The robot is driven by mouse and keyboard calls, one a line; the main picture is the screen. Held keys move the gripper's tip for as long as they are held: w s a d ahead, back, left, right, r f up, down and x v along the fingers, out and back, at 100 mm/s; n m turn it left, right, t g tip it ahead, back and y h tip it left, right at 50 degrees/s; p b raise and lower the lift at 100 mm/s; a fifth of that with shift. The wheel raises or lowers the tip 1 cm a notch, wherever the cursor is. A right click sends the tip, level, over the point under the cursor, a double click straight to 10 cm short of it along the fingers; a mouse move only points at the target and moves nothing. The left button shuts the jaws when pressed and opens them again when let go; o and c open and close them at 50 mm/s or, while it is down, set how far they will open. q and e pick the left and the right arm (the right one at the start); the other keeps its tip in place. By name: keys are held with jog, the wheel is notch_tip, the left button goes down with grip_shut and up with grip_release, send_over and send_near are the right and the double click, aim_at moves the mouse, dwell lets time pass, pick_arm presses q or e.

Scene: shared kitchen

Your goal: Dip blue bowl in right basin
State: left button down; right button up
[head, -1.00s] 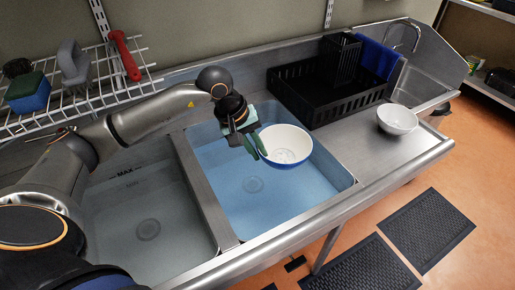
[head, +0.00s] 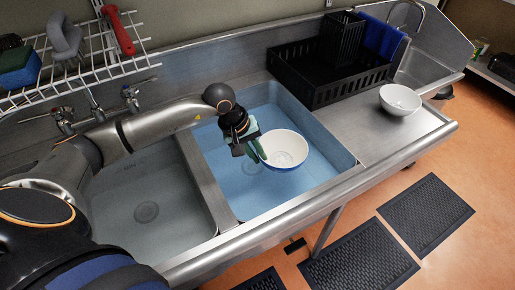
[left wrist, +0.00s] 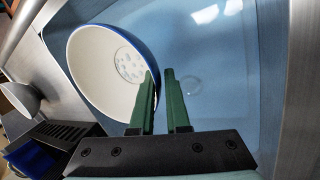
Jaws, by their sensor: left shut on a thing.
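The blue bowl (head: 284,149), white inside and blue outside, is over or in the right basin (head: 326,181), which holds bluish water. My left gripper (head: 258,149) is shut on the bowl's left rim in the head view. In the left wrist view the green fingers (left wrist: 160,100) are at the bowl's rim (left wrist: 112,70), and the bowl is tilted there. I cannot tell whether its underside touches the water. The basin's drain shows beyond the fingers. My right gripper is not in view.
The left basin (head: 140,190) also holds liquid. A white bowl (head: 400,99) sits on the right drainboard (head: 385,135). A wire shelf (head: 90,70) with brushes hangs at the upper left.

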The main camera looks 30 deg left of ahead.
pick_arm(q)
notch_tip(320, 180, down, 18)
jog(key=b, duration=1.4)
jog(key=shift+r, duration=0.2)
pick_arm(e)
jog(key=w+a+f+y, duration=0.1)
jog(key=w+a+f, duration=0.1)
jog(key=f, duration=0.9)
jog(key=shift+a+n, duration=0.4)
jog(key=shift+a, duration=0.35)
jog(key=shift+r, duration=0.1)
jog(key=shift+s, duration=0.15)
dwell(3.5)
